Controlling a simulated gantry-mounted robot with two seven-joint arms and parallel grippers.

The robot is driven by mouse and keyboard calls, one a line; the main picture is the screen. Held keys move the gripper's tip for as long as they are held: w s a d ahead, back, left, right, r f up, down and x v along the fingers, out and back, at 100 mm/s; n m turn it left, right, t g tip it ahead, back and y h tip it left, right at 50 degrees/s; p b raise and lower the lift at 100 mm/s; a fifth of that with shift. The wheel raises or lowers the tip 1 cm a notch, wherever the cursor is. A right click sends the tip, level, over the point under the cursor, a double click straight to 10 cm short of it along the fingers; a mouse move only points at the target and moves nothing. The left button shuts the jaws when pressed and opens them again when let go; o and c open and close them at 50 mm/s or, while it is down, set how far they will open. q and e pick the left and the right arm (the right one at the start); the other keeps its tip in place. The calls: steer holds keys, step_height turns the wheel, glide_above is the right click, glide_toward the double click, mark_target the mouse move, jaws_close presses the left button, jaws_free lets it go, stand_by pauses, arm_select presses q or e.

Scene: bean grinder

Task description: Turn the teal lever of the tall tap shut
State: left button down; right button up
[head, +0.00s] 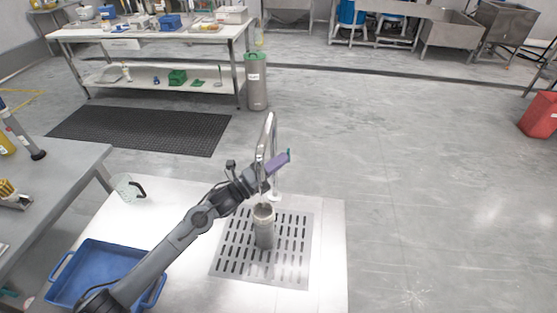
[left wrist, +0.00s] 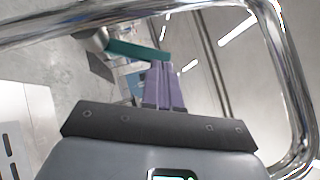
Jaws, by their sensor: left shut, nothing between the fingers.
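The tall chrome tap (head: 269,132) stands at the far side of the drain grate, its curved spout also crossing the left wrist view (left wrist: 278,50). Its teal lever (head: 289,155) shows as a small piece by my fingertips. In the left wrist view the teal lever (left wrist: 138,50) is a bar reaching right from a metal body. My left gripper (head: 280,161) has purple fingers, shut and empty, beside the tap. In the left wrist view the fingertips (left wrist: 160,65) are at the lever's free end; I cannot tell whether they touch. My right gripper is not in view.
A grey metal cup (head: 264,232) stands on the slotted drain grate (head: 228,268) below the spout. A glass jug (head: 124,188) and a blue tray (head: 95,250) are to the left on the white table. The table right of the grate is clear.

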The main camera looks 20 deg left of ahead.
arm_select(q)
steer(key=shift+w+a+r+n+g+y+p, duration=0.3)
steer(key=shift+w+r+n+p, duration=0.35)
steer(key=shift+p, duration=0.5)
steer(key=shift+w+a+r+n+g+y+p, duration=0.1)
steer(key=shift+w+r+n+g+y+p, duration=0.2)
steer(key=shift+w+r+n+y+p, duration=0.6)
steer(key=shift+f+m+h, duration=0.3)
steer(key=shift+m+h, duration=0.05)
steer(key=shift+h, duration=0.05)
steer(key=shift+s+p, duration=0.1)
steer(key=shift+p, duration=0.2)
